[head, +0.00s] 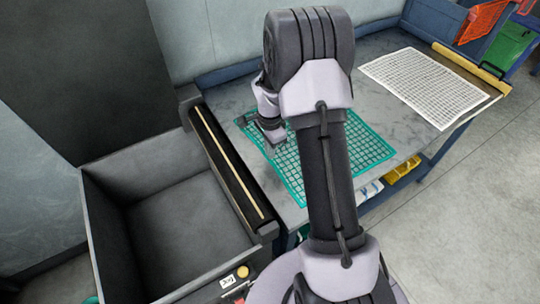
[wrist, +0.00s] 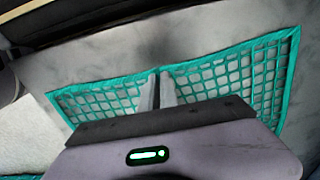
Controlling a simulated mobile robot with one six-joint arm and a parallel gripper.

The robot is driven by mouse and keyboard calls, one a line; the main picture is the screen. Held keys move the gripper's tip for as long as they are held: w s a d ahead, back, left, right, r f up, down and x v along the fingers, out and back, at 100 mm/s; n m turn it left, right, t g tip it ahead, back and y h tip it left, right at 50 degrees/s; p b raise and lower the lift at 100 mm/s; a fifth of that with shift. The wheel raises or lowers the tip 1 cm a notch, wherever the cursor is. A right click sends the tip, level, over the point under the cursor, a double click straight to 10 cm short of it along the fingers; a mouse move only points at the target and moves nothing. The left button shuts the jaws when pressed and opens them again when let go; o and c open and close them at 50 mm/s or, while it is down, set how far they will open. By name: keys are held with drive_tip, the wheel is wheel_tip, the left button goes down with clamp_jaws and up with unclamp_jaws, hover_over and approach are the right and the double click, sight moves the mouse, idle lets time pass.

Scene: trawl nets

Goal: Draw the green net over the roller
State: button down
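The green net (head: 365,150) lies flat on the grey table, partly hidden behind my arm. The roller (head: 228,163) is a long dark bar with a pale yellow stripe, along the table's left edge beside the bin. My gripper (head: 272,140) is low over the net's left part, to the right of the roller. The hem of the net (wrist: 235,52) is drawn to a kink there. The net is not on the roller.
An open, empty grey bin (head: 185,235) stands left of the roller. A white net (head: 425,85) lies on the table's right part, near a yellow bar (head: 470,67). Orange (head: 482,20) and green (head: 510,45) bins stand at the back right. Bare table lies between net and roller.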

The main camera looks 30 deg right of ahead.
drive_tip(key=shift+r+p, duration=1.5)
drive_tip(key=shift+r, duration=1.15)
drive_tip(key=a+b, duration=0.1)
drive_tip(key=a, duration=0.7)
drive_tip(key=shift+r, duration=0.15)
drive_tip(key=a+b, duration=0.3)
drive_tip(key=a, duration=1.4)
wheel_tip(320, 180, down, 9)
drive_tip(key=b, duration=0.7)
drive_tip(key=shift+d, duration=0.2)
drive_tip(key=c, duration=1.5)
unclamp_jaws()
drive_tip(key=shift+s, duration=0.1)
drive_tip(key=shift+c, duration=0.2)
drive_tip(key=shift+o, duration=0.4)
